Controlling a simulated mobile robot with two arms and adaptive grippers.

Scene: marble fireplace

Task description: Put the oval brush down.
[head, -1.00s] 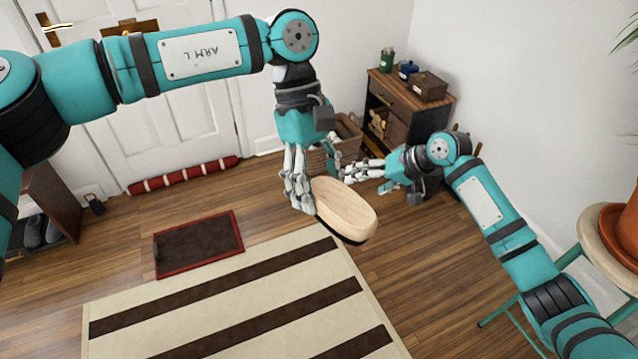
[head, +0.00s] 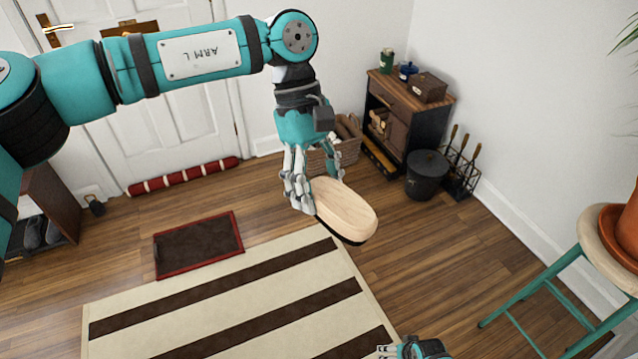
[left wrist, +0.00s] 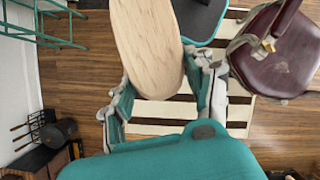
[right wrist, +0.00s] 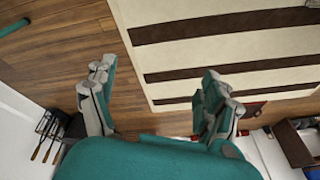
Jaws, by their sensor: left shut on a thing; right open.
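The oval brush (head: 345,205) has a pale wooden back and a dark underside edge. My left gripper (head: 318,188) is shut on one end of it and holds it in the air above the floor by the striped rug. In the left wrist view the brush (left wrist: 148,45) shows its wooden back between the fingers (left wrist: 163,92). My right gripper (head: 405,350) is at the bottom edge of the head view, mostly cut off. In the right wrist view its fingers (right wrist: 155,95) are spread with nothing between them.
A striped rug (head: 215,290) and a small red-edged mat (head: 198,246) lie on the wooden floor. A cabinet (head: 408,110), a black bucket (head: 427,175) and fire tools (head: 462,165) stand by the wall. A stool (head: 575,262) holds a terracotta pot (head: 622,235). Floor right of the rug is clear.

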